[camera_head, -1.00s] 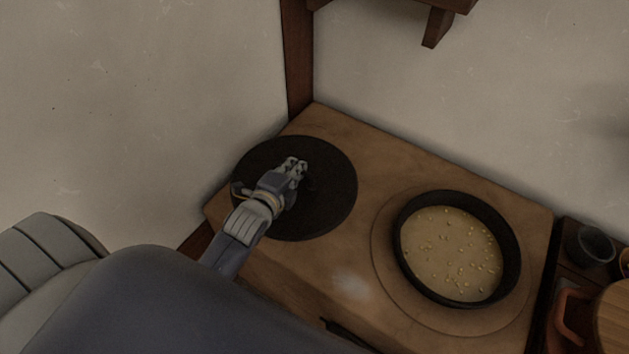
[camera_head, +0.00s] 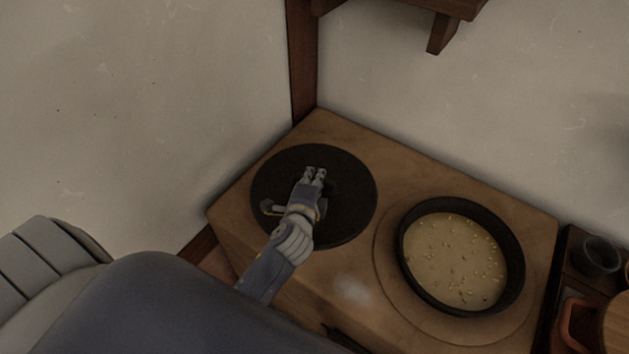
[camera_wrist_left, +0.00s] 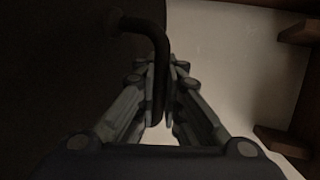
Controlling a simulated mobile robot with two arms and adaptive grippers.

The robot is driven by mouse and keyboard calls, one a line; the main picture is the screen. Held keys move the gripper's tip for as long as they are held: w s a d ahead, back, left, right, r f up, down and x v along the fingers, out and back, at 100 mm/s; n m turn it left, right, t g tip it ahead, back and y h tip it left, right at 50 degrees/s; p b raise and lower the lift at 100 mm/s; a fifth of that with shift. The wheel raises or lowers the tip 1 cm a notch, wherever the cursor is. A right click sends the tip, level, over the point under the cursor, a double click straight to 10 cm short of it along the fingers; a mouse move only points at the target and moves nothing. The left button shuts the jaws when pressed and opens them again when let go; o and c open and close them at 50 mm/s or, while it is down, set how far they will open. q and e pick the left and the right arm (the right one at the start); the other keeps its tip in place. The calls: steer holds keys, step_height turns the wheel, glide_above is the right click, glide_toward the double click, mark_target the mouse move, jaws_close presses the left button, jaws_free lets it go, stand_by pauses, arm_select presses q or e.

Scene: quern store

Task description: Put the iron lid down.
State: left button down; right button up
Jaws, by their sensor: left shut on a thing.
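The iron lid (camera_head: 350,195) is a flat black disc over the left part of the wooden counter top in the head view. My left gripper (camera_head: 314,175) is above the lid's middle. In the left wrist view my left gripper (camera_wrist_left: 163,100) is shut on the lid's dark bent handle (camera_wrist_left: 150,35), and the dark lid (camera_wrist_left: 50,90) fills the left side. I cannot tell whether the lid touches the wood or hangs just above it. My right gripper is not in view.
A black pan (camera_head: 407,270) with yellowish grainy contents stands on a round base (camera_head: 385,255) to the right. A dark cup (camera_head: 598,257) and an orange-handled pot (camera_head: 567,322) are at the far right. Walls close the back and left; a wooden bracket (camera_head: 442,32) hangs above.

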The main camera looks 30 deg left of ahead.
arm_select(q)
step_height(320, 180, down, 4)
steer(key=shift+w+f+b, duration=0.15)
steer(key=shift+f+b, duration=0.1)
steer(key=shift+b, duration=0.35)
step_height(320, 180, down, 4)
steer(key=shift+r+b, duration=0.2)
steer(key=shift+b, duration=0.55)
steer(key=shift+f, duration=0.2)
steer(key=c, duration=2)
jaws_free()
steer(key=shift+f, duration=0.3)
steer(key=shift+c, duration=0.2)
steer(key=o, duration=0.3)
steer(key=shift+s+r, duration=0.1)
steer(key=shift+s, duration=0.1)
